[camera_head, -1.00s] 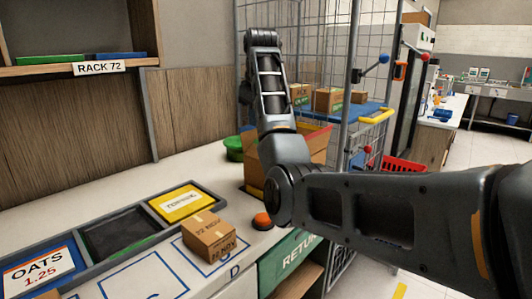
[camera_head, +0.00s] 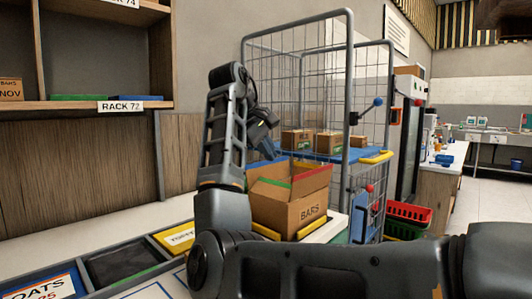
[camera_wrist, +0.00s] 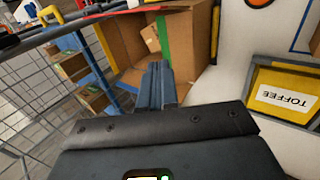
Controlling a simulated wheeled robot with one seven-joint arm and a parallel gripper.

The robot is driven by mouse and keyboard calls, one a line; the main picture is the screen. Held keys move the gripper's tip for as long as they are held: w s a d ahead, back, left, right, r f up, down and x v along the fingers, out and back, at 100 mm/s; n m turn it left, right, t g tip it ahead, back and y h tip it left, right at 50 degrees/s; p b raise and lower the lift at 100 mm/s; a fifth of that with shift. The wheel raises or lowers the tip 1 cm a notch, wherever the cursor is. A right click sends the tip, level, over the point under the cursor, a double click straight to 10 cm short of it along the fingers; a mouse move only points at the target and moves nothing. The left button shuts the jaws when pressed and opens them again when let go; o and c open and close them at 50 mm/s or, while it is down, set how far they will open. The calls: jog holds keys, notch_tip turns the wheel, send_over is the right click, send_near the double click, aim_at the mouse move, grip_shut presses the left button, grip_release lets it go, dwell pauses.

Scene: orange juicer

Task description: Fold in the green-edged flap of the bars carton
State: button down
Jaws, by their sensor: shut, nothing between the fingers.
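The bars carton (camera_head: 292,212) is an open brown box on the counter, right of my upright arm link. Its green-edged flap (camera_head: 270,190) shows at the left of the opening; its exact tilt is hard to judge. My gripper (camera_head: 268,148) hangs above and behind the carton's left side, partly hidden by my arm. In the wrist view, its shut, empty fingers (camera_wrist: 159,68) point toward the carton (camera_wrist: 125,55), overlapping it below the green edge (camera_wrist: 163,40). I cannot tell whether they touch.
A wire cage trolley (camera_head: 300,90) with small boxes on a blue shelf (camera_head: 365,153) stands behind the carton. The toffee bin (camera_head: 176,237) lies left of my arm. Rack 72 (camera_head: 100,104) is at the left wall.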

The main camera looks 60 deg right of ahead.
aim_at(284, 189)
jog(key=x, duration=1)
jog(key=shift+d+f, duration=0.1)
jog(key=shift+f, duration=0.1)
jog(key=shift+d, duration=0.1)
